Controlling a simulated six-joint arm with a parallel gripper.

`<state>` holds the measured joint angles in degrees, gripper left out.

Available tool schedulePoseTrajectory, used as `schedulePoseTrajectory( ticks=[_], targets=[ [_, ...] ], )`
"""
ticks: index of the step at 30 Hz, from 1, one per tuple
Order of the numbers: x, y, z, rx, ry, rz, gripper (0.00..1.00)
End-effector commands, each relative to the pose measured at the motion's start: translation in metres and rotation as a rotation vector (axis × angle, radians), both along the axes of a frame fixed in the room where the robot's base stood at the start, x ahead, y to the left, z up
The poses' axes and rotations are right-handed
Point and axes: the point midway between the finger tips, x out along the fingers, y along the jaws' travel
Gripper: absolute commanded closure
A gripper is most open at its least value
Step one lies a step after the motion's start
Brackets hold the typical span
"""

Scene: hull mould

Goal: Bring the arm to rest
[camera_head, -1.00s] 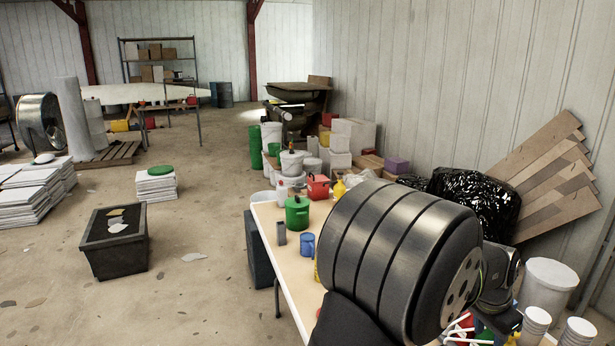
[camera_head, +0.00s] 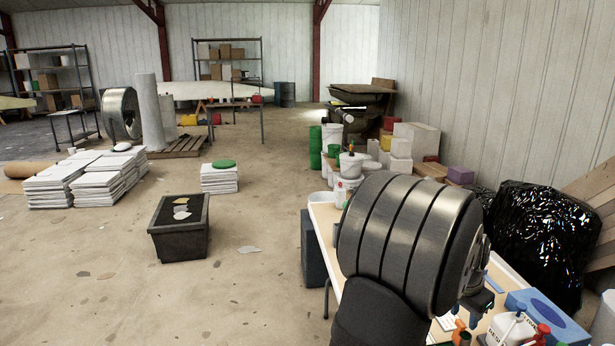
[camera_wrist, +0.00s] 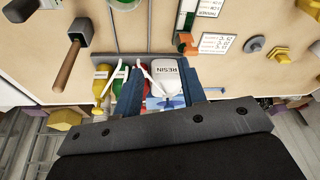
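In the wrist view my gripper (camera_wrist: 160,75) shows two blue fingers standing apart. A white container marked RESIN (camera_wrist: 165,72) and red and green bottles show in the space between and beside them, seemingly on the worktable (camera_wrist: 70,20) beyond, with no clear grip on them. In the head view my gripper (camera_head: 478,300) is partly hidden behind my own large dark arm link, low over the right part of the table.
A hammer-like tool (camera_wrist: 67,65) lies on the table in the wrist view. A blue box (camera_head: 547,318) and white bottle (camera_head: 508,330) are close to my gripper. Black bags (camera_head: 540,235) stand to the right. A dark bin (camera_head: 180,240) stands on open floor at left.

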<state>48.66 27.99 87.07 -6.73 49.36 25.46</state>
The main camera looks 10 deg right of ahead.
Motion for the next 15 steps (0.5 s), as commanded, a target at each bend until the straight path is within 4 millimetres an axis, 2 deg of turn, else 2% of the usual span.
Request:
schedulePoseTrajectory(
  ticks=[3, 15],
  targets=[
    [0.019, 0.017, -0.003, 0.001, 0.002, 0.047, 0.62],
    [0.073, 0.076, -0.009, 0.001, 0.005, 0.194, 0.62]
  ],
)
